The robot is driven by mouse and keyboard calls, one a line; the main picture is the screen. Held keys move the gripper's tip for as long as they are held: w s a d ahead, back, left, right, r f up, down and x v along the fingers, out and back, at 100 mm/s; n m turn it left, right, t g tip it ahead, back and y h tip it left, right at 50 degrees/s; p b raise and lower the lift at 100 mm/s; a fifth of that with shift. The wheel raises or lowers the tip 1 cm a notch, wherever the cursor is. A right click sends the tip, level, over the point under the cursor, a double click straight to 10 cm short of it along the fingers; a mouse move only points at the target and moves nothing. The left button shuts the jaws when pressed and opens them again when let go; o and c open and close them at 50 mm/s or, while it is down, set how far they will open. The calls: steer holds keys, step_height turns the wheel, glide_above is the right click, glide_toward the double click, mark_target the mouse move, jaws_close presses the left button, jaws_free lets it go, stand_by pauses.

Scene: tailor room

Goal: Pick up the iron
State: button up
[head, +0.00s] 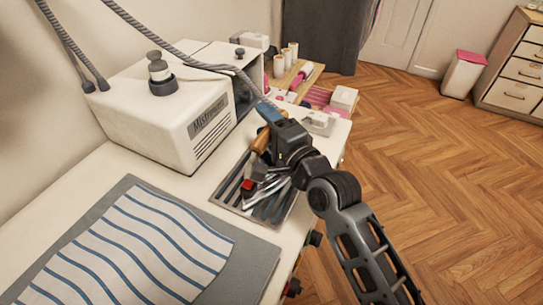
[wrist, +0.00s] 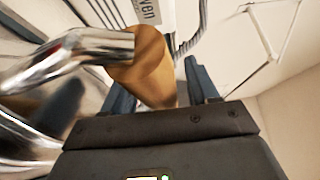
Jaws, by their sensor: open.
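The iron has a brown wooden handle (head: 261,139) and chrome metal parts, and it rests on a slatted metal rest (head: 228,196) set in the white table. My arm covers part of it in the head view. My gripper (head: 267,115) is at the handle, with one blue finger showing. In the wrist view, the blue fingers of my gripper (wrist: 153,72) are apart, with the wooden handle (wrist: 150,58) between them and room on the right side. A chrome bracket (wrist: 80,50) runs left from the handle. Whether a finger touches the handle is unclear.
A white steam unit (head: 165,115) stands behind on the left, and a grey hose (head: 180,57) runs from it toward the iron. A grey pad with striped cloth (head: 130,245) lies in front. Thread spools (head: 290,52) and boxes stand beyond.

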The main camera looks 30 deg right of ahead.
steer(key=shift+c, duration=0.2)
jaws_close()
stand_by(0.3)
stand_by(0.8)
steer(key=shift+r, duration=0.2)
